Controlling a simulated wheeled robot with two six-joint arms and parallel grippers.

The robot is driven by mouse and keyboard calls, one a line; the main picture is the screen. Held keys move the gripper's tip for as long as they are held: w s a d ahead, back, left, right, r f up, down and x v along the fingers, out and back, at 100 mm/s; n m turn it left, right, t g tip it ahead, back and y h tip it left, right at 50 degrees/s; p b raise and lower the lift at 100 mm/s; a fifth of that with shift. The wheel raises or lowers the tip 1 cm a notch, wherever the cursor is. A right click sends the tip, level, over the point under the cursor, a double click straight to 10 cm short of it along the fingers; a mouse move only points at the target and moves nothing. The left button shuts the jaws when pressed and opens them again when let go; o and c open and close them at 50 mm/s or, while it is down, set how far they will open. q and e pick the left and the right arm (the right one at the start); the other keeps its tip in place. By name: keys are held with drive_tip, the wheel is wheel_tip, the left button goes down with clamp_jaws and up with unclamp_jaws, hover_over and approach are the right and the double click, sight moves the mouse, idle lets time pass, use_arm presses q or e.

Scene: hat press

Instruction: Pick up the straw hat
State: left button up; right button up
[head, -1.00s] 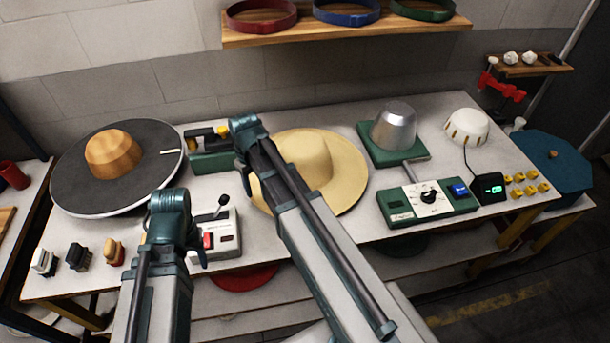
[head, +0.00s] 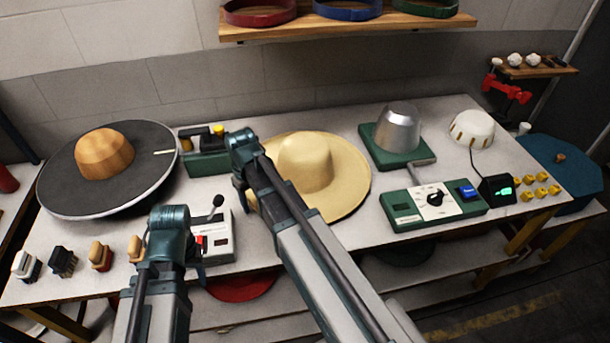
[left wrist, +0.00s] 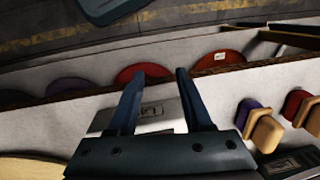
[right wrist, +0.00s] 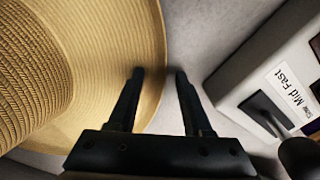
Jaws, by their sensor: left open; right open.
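The pale straw hat (head: 306,163) lies brim down in the middle of the table (head: 350,130). My right arm crosses in front of its left brim. In the right wrist view, the hat (right wrist: 40,70) fills the left side. My right gripper (right wrist: 159,72) is open, with its left finger over the brim and its right finger over bare table just outside the rim. Contact cannot be told. My left gripper (left wrist: 161,72) is open and empty above the table's front edge, by a white control box (left wrist: 158,114). Its fingers are mostly hidden in the head view.
A dark wide hat with a wooden crown block (head: 105,154) stands left. Several brushes (head: 62,262) lie front left. A metal hat form (head: 397,124) and a green control panel (head: 437,207) stand right. A wooden shelf (head: 350,26) hangs above.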

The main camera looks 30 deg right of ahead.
drive_tip(key=shift+r, duration=0.1)
drive_tip(key=shift+c, duration=0.2)
clamp_jaws()
drive_tip(key=shift+r, duration=0.1)
wheel_tip(320, 180, up, 18)
drive_tip(key=p, duration=1.8)
idle(1.5)
